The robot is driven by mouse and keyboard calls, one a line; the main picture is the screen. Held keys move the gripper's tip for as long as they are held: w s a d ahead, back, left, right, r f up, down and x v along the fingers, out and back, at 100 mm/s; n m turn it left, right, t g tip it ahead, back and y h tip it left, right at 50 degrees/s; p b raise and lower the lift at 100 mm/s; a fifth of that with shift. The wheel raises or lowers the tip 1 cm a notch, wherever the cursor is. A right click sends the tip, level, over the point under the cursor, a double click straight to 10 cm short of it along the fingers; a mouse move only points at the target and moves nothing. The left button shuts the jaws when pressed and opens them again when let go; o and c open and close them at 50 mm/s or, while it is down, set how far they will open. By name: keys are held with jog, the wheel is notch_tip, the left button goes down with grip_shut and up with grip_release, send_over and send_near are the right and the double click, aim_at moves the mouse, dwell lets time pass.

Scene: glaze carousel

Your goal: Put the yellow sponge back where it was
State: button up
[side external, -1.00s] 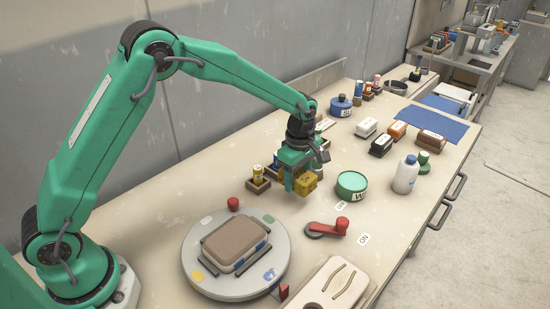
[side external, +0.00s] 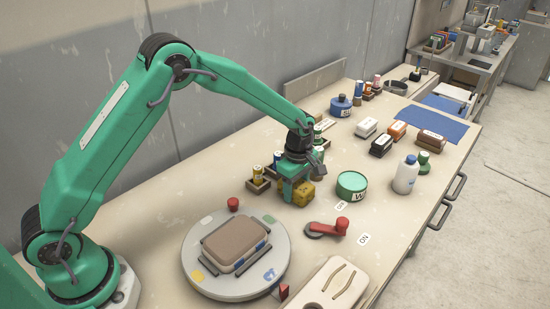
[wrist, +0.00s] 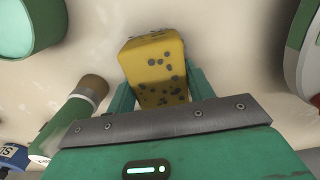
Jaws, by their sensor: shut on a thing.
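The yellow sponge (side external: 303,194) is a small block with dark spots. It also shows in the wrist view (wrist: 155,60), between the two green fingers. My gripper (side external: 296,192) is shut on the sponge, low over the bench (side external: 140,210) between the small bottles and the green tin. I cannot tell whether the sponge touches the bench top. The gripper hides part of the sponge in the side view.
A round turntable (side external: 196,248) carrying a brown block stands in front. A green tin (side external: 352,185) is close on the right, with a red lever (side external: 330,227) nearer the front. Small bottles in holders (side external: 258,180) stand to the left. A white bottle (side external: 405,175) stands further right.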

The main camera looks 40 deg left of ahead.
aim_at(296, 183)
jog(key=shift+f, duration=0.15)
jog(key=o, duration=0.9)
jog(key=shift+o, duration=0.2)
notch_tip(296, 183, up, 12)
jog(key=shift+r, duration=0.2)
dwell(0.5)
